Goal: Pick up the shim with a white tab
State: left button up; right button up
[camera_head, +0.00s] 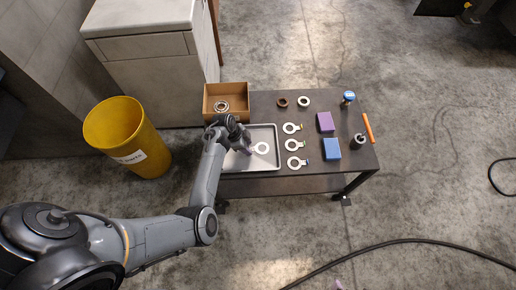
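A pale ring-shaped shim (262,148) lies in the grey metal tray (262,167); any tab on its left side is too small to make out. Three more shims lie in a column on the table right of the tray: an upper one (289,128), a middle one (291,145) and a lower one (293,162). Their tabs are on the right side; small coloured marks show there, and a white tab cannot be told apart. My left gripper (244,147) is over the left part of the tray, beside the ring there. Its fingers are too small to read. My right gripper is not in view.
A cardboard box (240,88) with a metal bearing stands behind the tray. Purple (326,122) and blue (331,149) blocks, a dark cylindrical part (358,141) and an orange stick (368,128) occupy the right. A yellow bin (128,136) stands left.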

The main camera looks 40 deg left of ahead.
pick_arm(q)
grip_shut()
jog(key=shift+r, duration=0.1)
